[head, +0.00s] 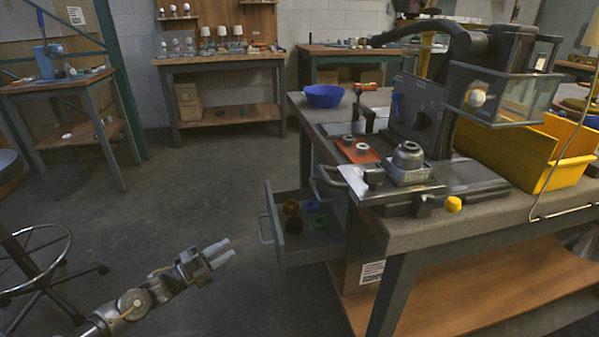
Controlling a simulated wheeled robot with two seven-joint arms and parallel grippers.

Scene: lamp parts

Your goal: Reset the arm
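My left gripper (219,252) is low in the head view, left of the workbench (440,220), over the bare floor. Its two pale fingers point right toward the open drawer and are spread with a gap between them. Nothing shows between the fingers. My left arm comes in from the bottom left. My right arm and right gripper are not in view.
An open drawer (308,243) with several small parts juts from the workbench toward my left gripper. A press machine (420,110), a blue bowl (323,95) and a yellow bin (565,150) stand on the bench. A stool (35,262) stands at left. Floor between is clear.

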